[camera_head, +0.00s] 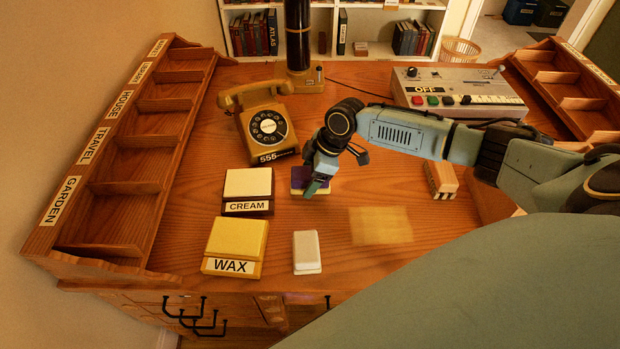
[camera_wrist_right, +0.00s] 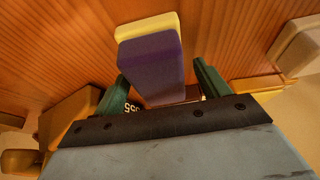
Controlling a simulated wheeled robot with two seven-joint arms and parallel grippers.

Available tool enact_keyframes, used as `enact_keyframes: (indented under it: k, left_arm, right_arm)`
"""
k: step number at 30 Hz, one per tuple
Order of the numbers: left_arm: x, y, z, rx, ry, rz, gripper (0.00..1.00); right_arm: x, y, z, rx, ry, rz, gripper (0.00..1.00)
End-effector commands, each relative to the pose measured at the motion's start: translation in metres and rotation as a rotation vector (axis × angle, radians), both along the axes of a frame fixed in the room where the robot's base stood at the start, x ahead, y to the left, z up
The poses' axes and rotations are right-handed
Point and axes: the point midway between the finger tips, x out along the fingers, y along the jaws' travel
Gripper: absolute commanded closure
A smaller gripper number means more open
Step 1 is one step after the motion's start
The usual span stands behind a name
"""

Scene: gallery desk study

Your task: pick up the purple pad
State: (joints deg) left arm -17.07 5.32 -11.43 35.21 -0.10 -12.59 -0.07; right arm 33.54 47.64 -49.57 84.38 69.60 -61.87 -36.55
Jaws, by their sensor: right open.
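The purple pad (camera_head: 297,181) lies on the desk in the head view, mostly hidden by my right gripper (camera_head: 316,184). In the right wrist view the pad (camera_wrist_right: 150,66) is a purple block with a pale yellow layer along its far edge. My right gripper (camera_wrist_right: 162,84) is open, with its green fingers on either side of the pad's near end. I cannot tell whether either finger touches it. My left gripper is not in view.
The CREAM box (camera_head: 248,184) and WAX box (camera_head: 236,240) stand to the left, a white block (camera_head: 306,251) nearer the front. A rotary telephone (camera_head: 266,122) is behind. A control box (camera_head: 460,90) and a tan block (camera_head: 441,180) are to the right. Labelled compartments (camera_head: 120,150) line the left edge.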

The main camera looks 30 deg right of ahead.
Motion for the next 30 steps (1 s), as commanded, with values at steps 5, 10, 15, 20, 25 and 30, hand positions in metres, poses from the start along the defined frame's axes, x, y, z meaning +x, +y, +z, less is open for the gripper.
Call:
enact_keyframes:
  k: [5, 10, 15, 20, 25, 30]
  left_arm:
    - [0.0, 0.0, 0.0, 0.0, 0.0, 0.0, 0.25]
    - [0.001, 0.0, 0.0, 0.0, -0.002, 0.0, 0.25]
    - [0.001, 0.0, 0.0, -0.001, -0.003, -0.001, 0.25]
    - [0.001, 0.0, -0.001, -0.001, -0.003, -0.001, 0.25]
    - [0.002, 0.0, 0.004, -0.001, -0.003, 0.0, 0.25]
    - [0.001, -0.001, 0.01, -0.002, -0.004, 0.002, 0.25]
  right_arm:
    - [0.0, 0.0, 0.0, 0.0, 0.0, 0.0, 0.4]
    - [0.0, 0.0, 0.0, 0.0, 0.0, 0.0, 0.62]
    - [0.0, 0.0, 0.0, 0.0, -0.001, 0.0, 0.73]
    - [0.001, -0.001, 0.003, -0.002, -0.003, 0.0, 0.73]
    - [0.001, 0.0, 0.03, 0.0, -0.005, 0.0, 0.73]
    - [0.001, 0.0, 0.067, 0.0, -0.005, 0.0, 0.73]
